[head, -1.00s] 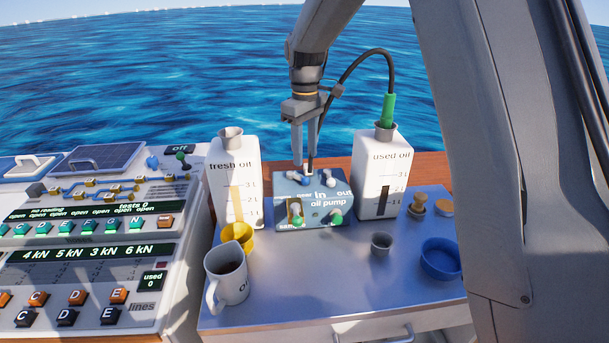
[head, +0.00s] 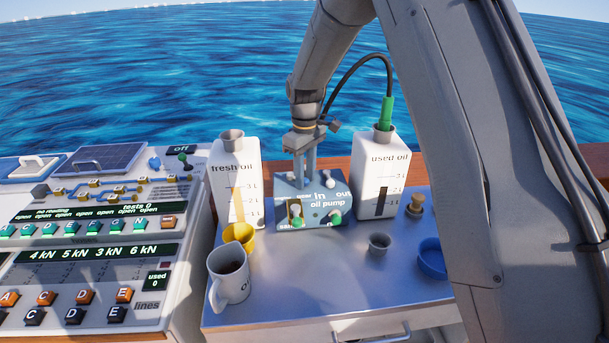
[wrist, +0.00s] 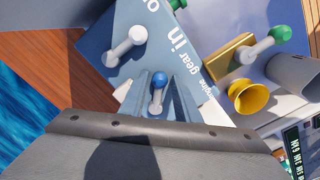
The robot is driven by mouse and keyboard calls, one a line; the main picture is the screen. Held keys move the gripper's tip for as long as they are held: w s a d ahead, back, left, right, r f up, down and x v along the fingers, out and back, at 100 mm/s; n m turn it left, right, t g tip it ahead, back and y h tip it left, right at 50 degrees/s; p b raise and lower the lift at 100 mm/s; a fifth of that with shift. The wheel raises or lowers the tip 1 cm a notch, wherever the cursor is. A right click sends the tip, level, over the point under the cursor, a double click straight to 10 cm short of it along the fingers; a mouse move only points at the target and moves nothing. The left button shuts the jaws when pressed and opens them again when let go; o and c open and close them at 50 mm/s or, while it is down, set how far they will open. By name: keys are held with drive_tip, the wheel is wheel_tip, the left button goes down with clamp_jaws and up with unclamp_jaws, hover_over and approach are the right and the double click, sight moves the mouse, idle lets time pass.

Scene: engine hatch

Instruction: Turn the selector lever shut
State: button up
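The blue-grey oil pump box (head: 325,212) stands at the back of the metal bench. In the wrist view a short grey lever with a blue knob (wrist: 158,80) stands on the box top, near the words "gear" and "engine"; no label names it the selector. My gripper (head: 304,180) points down over the box top. In the wrist view its two fingers (wrist: 160,98) are apart, one on each side of the blue-knobbed lever. I cannot tell whether they touch it. In the head view the fingers hide this lever.
A white lever (wrist: 125,45) and a green-knobbed lever on a brass plate (wrist: 230,52) are close by. The fresh oil can (head: 234,190) and used oil can (head: 377,165), with a hose, flank the box. A mug (head: 229,278), yellow funnel (head: 240,236) and grey cup (head: 379,245) stand in front.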

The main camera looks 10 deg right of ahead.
sight(292, 189)
clamp_jaws()
drive_tip(key=a+m, duration=0.1)
drive_tip(key=m, duration=0.1)
drive_tip(key=s+a+m, duration=0.1)
drive_tip(key=m, duration=0.1)
drive_tip(key=shift+s+r+m+p, duration=0.1)
drive_tip(key=shift+m+p, duration=0.2)
drive_tip(key=shift+m, duration=0.1)
drive_tip(key=shift+s+a+m, duration=0.1)
drive_tip(key=shift+a+m, duration=0.4)
drive_tip(key=shift+m, duration=0.5)
drive_tip(key=shift+s+a+m, duration=0.1)
drive_tip(key=shift+a+m, duration=0.35)
drive_tip(key=shift+m, duration=0.55)
drive_tip(key=shift+w, duration=0.1)
drive_tip(key=shift+o, duration=1.8)
unclamp_jaws()
